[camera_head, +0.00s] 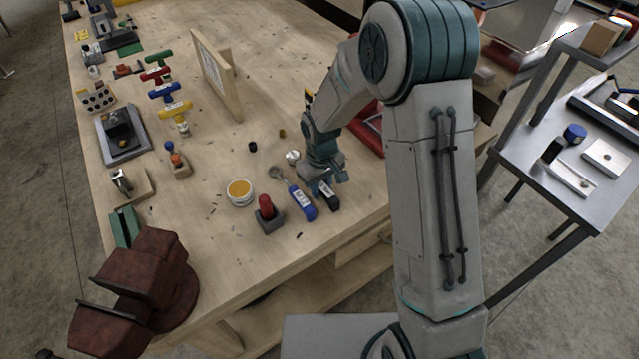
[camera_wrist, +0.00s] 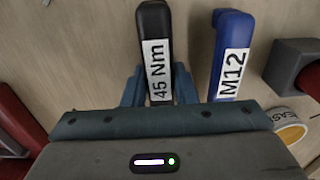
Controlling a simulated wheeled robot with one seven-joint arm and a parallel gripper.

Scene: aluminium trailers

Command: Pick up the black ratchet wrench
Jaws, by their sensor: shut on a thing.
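The black ratchet wrench (camera_wrist: 154,24) shows in the wrist view with a white "45 Nm" label on its handle. My gripper (camera_wrist: 158,85) has its two blue-grey fingers on either side of this handle and is shut on it. In the head view my gripper (camera_head: 322,182) is low over the front right part of the workbench, and the black handle (camera_head: 332,204) sticks out from it toward the front. The rest of the wrench is hidden by my gripper and arm. I cannot tell whether the wrench touches the bench top.
A blue "M12" tool (camera_head: 301,203) lies close beside the black wrench. A red-topped grey block (camera_head: 268,216) and a round tin (camera_head: 240,192) stand to the left. A red tray (camera_head: 369,131) lies behind my arm. A rust-red vise (camera_head: 140,285) occupies the front left corner.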

